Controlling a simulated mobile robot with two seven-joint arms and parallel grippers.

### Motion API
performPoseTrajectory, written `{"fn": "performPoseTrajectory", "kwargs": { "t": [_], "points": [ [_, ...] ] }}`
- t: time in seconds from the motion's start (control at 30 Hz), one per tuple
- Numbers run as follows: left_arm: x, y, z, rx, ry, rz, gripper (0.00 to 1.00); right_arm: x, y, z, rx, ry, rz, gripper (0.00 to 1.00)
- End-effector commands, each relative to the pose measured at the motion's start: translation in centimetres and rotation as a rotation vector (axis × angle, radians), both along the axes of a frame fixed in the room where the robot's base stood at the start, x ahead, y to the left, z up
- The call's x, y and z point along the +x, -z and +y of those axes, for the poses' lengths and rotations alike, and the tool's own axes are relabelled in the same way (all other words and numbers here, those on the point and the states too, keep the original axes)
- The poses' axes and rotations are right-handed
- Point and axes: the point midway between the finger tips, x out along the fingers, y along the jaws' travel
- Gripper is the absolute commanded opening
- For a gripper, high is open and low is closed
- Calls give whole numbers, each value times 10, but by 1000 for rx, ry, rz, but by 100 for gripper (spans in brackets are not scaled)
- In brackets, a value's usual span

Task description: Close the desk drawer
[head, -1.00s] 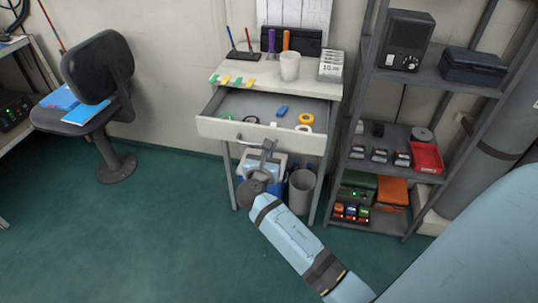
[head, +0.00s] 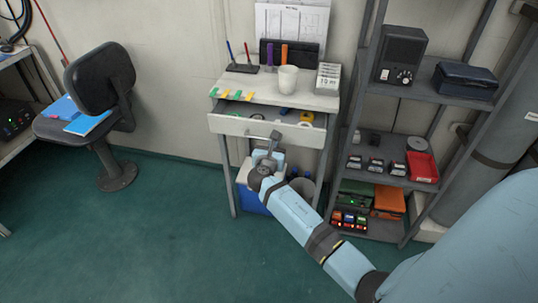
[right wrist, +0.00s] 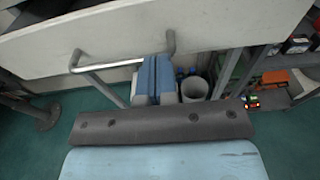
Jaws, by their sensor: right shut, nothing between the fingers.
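The white desk (head: 318,100) has its drawer (head: 240,126) partly open, with a gap showing between desktop and drawer front. A metal bar handle (right wrist: 105,66) is on the drawer front. My right gripper (head: 275,138) is at the middle of the drawer front, by the handle. In the right wrist view its fingers (right wrist: 156,62) are shut together with nothing between them, close to the handle's right part. I cannot tell whether they touch the front. My left gripper is not in view.
Small items, including a yellow roll (head: 306,117), lie in the drawer. A white cup (head: 288,79) stands on the desktop. A blue box (head: 248,202) and a bin (right wrist: 194,89) stand underneath. A shelf rack (head: 430,85) is close at right; a chair (head: 100,85) stands left.

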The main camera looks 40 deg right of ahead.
Motion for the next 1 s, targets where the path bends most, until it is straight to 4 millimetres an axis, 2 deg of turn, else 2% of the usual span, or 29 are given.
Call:
{"fn": "performPoseTrajectory", "kwargs": {
  "t": [0.03,0.2,0.43,0.7,1.0],
  "points": [
    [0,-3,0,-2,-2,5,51,10,-4,-12,-4,1,0,0],
    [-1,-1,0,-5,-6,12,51,35,-2,-41,-3,1,0,0],
    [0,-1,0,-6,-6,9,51,60,0,-71,-2,1,1,0],
    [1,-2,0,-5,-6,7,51,73,1,-86,-1,0,1,0],
    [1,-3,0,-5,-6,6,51,75,-1,-89,-2,0,-2,0]
  ]
}}
